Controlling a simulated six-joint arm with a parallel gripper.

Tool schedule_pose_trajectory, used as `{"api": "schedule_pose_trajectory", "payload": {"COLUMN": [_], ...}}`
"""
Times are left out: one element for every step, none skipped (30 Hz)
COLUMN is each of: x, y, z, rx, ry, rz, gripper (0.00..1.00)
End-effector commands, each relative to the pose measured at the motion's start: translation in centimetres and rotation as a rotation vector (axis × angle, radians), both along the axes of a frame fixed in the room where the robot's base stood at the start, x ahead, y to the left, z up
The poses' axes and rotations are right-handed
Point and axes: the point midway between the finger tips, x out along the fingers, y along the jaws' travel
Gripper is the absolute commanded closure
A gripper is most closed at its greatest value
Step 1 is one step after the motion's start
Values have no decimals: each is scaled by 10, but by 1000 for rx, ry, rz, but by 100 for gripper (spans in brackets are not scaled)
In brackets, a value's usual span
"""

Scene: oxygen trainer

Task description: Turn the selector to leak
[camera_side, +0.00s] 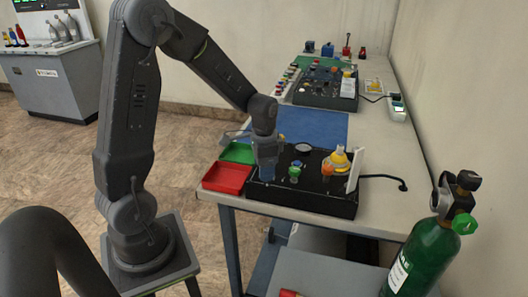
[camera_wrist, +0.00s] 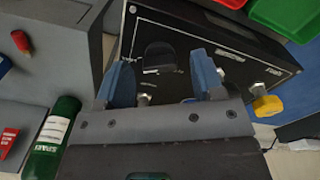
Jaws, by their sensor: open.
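The black trainer box (camera_side: 312,203) stands near the front end of the table in the side view. Its top carries a green knob (camera_side: 294,171), an orange knob (camera_side: 327,169) and a yellow fitting (camera_side: 340,157). My gripper (camera_side: 266,178) points down over the box's left part. In the wrist view my gripper (camera_wrist: 163,80) is open, its blue fingers apart. A dark, rounded part (camera_wrist: 160,55) on the black panel (camera_wrist: 190,32) shows beyond the gap between them; it may be the selector. Its setting and any leak mark are unreadable. Contact is unclear.
A red tray (camera_side: 227,178) and a green tray (camera_side: 238,153) lie left of the box. A white upright plate (camera_side: 354,171) stands at its right end. A green cylinder (camera_side: 412,262) stands at the right. A blue mat (camera_side: 318,124) behind is clear.

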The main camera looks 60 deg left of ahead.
Motion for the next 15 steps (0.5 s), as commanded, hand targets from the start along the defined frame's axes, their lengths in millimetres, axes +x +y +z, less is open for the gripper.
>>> {"api": "schedule_pose_trajectory", "payload": {"x": [1, 1, 1, 1, 1, 1, 1, 1, 1, 1, 1, 1, 1, 1, 1], "y": [0, 0, 0, 0, 0, 1, 1, 0, 0, 1, 0, 0, 0, 0, 0], "z": [6, 10, 17, 23, 29, 38, 45, 52, 61, 69, 75, 84, 90, 96, 103], "rx": [2, 2, 2, 3, 2, 3, 4, 3, 3, 3, 3, 3, 3, 2, 2], "ry": [-4, -5, -6, -7, -6, -8, -8, -8, -7, -8, -7, -7, -7, -6, -6], "rz": [0, 0, 0, 0, 0, 0, 0, 0, 0, 0, 0, 0, 0, 0, 0], "gripper": [38, 38, 38, 38, 38, 38, 38, 38, 38, 38, 38, 38, 38, 38, 38]}}
